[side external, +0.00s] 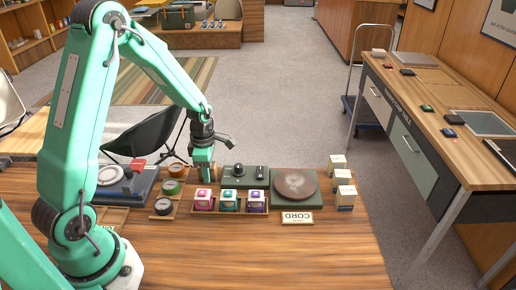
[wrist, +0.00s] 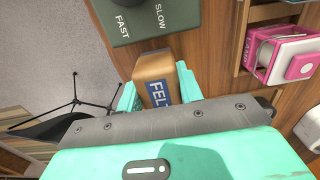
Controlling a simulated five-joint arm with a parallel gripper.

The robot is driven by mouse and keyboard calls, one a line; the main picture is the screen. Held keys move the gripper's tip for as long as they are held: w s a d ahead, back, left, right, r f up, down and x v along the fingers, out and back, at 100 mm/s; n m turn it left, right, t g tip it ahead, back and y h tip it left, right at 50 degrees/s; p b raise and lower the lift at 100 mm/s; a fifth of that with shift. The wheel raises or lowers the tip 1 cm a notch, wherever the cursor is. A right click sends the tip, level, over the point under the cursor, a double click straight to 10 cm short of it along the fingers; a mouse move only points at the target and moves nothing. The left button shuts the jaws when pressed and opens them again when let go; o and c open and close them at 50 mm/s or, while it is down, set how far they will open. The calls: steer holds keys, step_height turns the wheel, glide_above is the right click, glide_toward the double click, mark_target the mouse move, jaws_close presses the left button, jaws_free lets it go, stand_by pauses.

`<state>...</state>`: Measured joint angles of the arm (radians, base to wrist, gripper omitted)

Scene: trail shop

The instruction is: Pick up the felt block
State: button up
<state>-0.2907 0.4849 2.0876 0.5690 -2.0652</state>
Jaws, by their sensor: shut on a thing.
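The felt block (wrist: 153,65) is tan-brown with a blue label, of which the letters "FEL" show in the wrist view. My gripper (wrist: 158,88) has one teal finger on each side of the block and is shut on it. In the side external view my gripper (side external: 204,166) points down behind the row of small boxes. The block is mostly hidden there by the fingers. I cannot tell whether the block touches the table.
A green control box (wrist: 130,18) marked "SLOW" and "FAST" is close to the block. A wooden rack (side external: 230,212) holds pink, teal and purple boxes in front. A brown disc (side external: 295,184) lies right. The table's front (side external: 270,255) is clear.

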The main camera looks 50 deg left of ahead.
steer(key=shift+r, duration=0.2)
steer(key=shift+r, duration=0.55)
steer(key=r, duration=0.3)
steer(key=shift+d, duration=0.3)
steer(key=s+d+r, duration=0.1)
steer(key=d+r, duration=0.1)
steer(key=d, duration=0.1)
steer(key=s+d+r, duration=0.1)
steer(key=d+r, duration=0.1)
steer(key=d, duration=0.2)
steer(key=s+d+r, duration=0.1)
steer(key=d+r, duration=0.1)
steer(key=d, duration=0.1)
steer(key=shift+d+r, duration=0.3)
steer(key=shift+d, duration=0.05)
steer(key=o, duration=0.3)
steer(key=shift+c, duration=0.9)
steer(key=w+d, duration=0.5)
steer(key=w, duration=0.5)
steer(key=w+d, duration=0.5)
steer(key=w, duration=0.6)
steer(key=shift+w+r, duration=0.2)
steer(key=shift+w, duration=0.05)
